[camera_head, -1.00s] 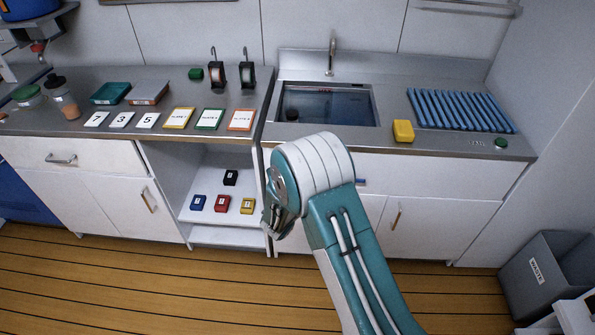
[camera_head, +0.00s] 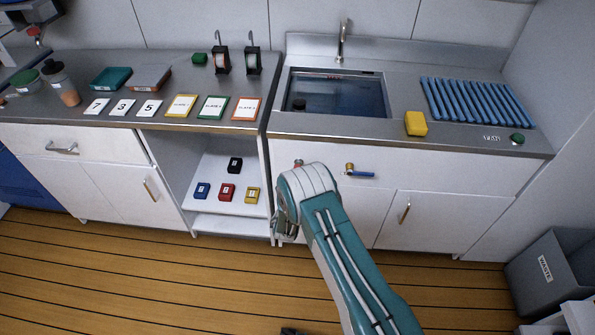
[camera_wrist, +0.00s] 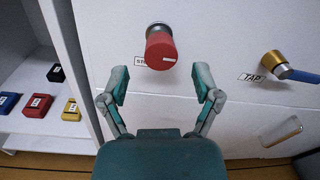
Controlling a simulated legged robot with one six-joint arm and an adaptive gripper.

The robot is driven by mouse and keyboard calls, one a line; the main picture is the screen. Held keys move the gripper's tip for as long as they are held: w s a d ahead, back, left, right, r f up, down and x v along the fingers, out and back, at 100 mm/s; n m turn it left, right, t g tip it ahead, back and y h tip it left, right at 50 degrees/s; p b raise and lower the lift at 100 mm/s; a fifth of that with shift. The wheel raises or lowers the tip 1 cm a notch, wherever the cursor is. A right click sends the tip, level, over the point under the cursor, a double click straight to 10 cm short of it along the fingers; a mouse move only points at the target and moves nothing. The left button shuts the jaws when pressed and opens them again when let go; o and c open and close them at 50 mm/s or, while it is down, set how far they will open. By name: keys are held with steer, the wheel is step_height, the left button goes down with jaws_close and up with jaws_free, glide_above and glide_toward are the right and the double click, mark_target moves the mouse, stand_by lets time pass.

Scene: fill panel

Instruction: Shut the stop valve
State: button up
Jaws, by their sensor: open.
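The stop valve is a red round knob (camera_wrist: 161,50) on a metal base, mounted on the white cabinet front. A label beside it, partly hidden, begins with "ST". In the head view only a small reddish part of the knob (camera_head: 298,162) shows above my arm. My gripper (camera_wrist: 162,88) is open and empty in the wrist view. Its two fingers stand below the knob in the picture, one to each side, apart from it. In the head view my gripper (camera_head: 286,222) is largely hidden by my arm.
A brass valve with a blue lever (camera_wrist: 283,68), labelled TAP, sits to the right of the knob. An open shelf (camera_wrist: 40,125) with several coloured blocks is on the left. A cabinet handle (camera_wrist: 281,132) is at lower right. The sink (camera_head: 335,95) is above.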

steer(key=shift+w+d, duration=0.1)
steer(key=shift+w, duration=1.8)
jaws_close()
